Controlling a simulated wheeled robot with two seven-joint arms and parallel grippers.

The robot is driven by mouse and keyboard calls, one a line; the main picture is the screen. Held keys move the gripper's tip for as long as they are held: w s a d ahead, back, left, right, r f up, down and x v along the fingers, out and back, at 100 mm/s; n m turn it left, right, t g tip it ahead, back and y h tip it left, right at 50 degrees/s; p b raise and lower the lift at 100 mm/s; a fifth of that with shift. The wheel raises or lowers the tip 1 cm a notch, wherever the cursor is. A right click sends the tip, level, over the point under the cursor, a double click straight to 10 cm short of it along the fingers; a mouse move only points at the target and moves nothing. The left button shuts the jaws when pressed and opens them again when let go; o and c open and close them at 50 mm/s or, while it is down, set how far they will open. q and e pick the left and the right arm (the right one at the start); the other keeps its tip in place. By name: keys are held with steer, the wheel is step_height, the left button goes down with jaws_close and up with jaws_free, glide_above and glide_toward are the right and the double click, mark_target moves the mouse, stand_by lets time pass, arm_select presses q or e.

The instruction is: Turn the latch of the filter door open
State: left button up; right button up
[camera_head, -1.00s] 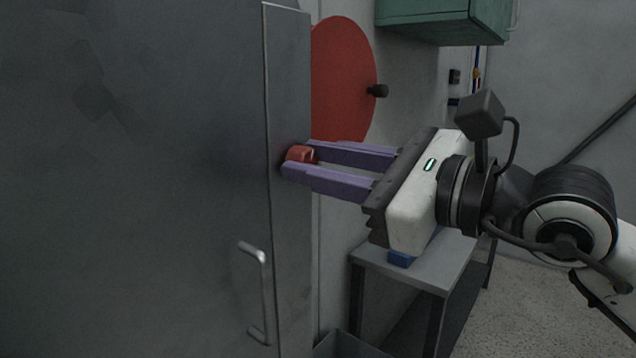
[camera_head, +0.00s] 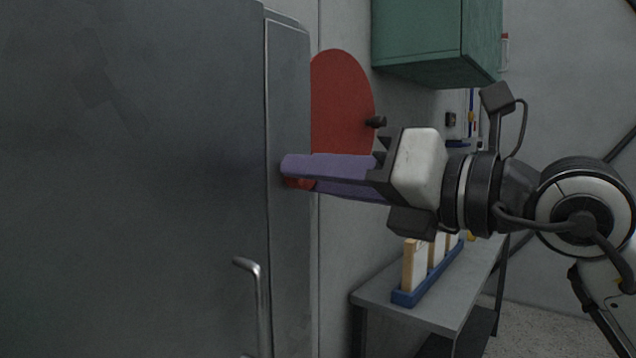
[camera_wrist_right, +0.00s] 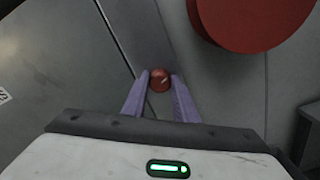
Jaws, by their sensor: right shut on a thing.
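The filter door is a large dark grey panel (camera_head: 140,190) that fills the left of the head view, with a narrow side face along its right edge. The latch is a small red knob (camera_head: 300,183) on that side face, mostly hidden behind my fingers in the head view. In the right wrist view the red latch (camera_wrist_right: 159,79) sits between the two purple fingertips. My right gripper (camera_head: 292,172) is shut on the latch, with its fingers turned one above the other less than side by side. My left gripper is not in view.
A bar handle (camera_head: 262,300) is on the door below the latch. A green cabinet (camera_head: 430,45) hangs above right. A grey bench (camera_head: 385,318) holds a blue rack (camera_head: 430,275).

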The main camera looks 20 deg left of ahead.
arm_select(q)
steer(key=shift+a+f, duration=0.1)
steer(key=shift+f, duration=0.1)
arm_select(e)
steer(key=m, duration=0.4)
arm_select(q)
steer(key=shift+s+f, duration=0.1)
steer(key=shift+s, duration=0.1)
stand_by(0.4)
arm_select(e)
steer(key=o, duration=1.1)
steer(key=shift+c, duration=0.2)
